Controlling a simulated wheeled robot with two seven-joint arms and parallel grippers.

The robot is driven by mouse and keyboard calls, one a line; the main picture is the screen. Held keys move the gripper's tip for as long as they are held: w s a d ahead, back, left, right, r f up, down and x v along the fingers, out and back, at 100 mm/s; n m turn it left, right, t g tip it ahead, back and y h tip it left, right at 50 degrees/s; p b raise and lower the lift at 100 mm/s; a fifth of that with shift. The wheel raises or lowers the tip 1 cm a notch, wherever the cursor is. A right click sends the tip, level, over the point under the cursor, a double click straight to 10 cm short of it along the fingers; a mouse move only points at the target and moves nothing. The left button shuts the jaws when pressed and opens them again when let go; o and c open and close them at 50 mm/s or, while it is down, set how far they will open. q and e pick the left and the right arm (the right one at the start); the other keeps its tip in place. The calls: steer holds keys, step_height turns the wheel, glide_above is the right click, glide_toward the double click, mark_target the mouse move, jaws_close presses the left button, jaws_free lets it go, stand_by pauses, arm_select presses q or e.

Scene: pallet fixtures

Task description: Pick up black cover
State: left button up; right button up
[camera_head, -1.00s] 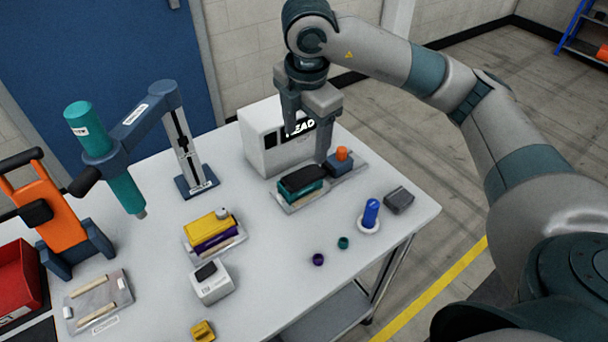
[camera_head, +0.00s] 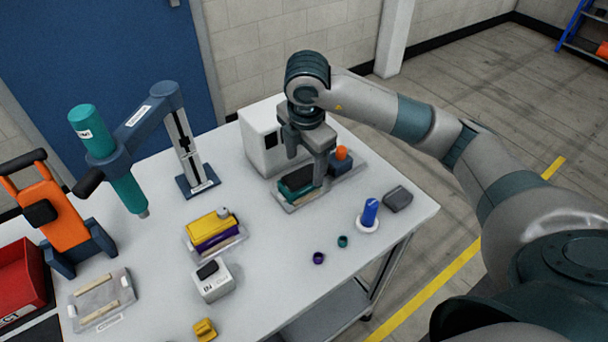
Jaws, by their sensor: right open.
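The black cover (camera_head: 297,180) sits on top of a teal block (camera_head: 300,193) on a grey pallet fixture (camera_head: 290,207) at the back right of the table. My right gripper (camera_head: 304,168) points down just over the cover. Its fingers are apart, one at the back left and one at the right end of the cover, partly hiding it. I cannot tell whether the fingers touch the cover. My left gripper does not show.
A white box (camera_head: 262,142) stands right behind the gripper. A dark blue block with an orange knob (camera_head: 341,153) is close on the right. A blue-handled stamp (camera_head: 370,212) and a grey block (camera_head: 398,199) lie further right. A yellow-topped purple block (camera_head: 208,230) is on the left.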

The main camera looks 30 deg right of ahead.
mark_target(304, 175)
steer(key=shift+w+d+f+p, duration=0.2)
steer(key=shift+w+f+p, duration=0.1)
steer(key=shift+f+p, duration=0.35)
steer(key=f, duration=0.1)
steer(key=w+f+p, duration=0.1)
steer(key=shift+d+f, duration=0.2)
steer(key=shift+f, duration=0.2)
steer(key=shift+f+p, duration=0.3)
steer(key=shift+f, duration=0.15)
steer(key=c, duration=1.2)
steer(key=shift+c, duration=0.2)
steer(key=shift+r, duration=0.15)
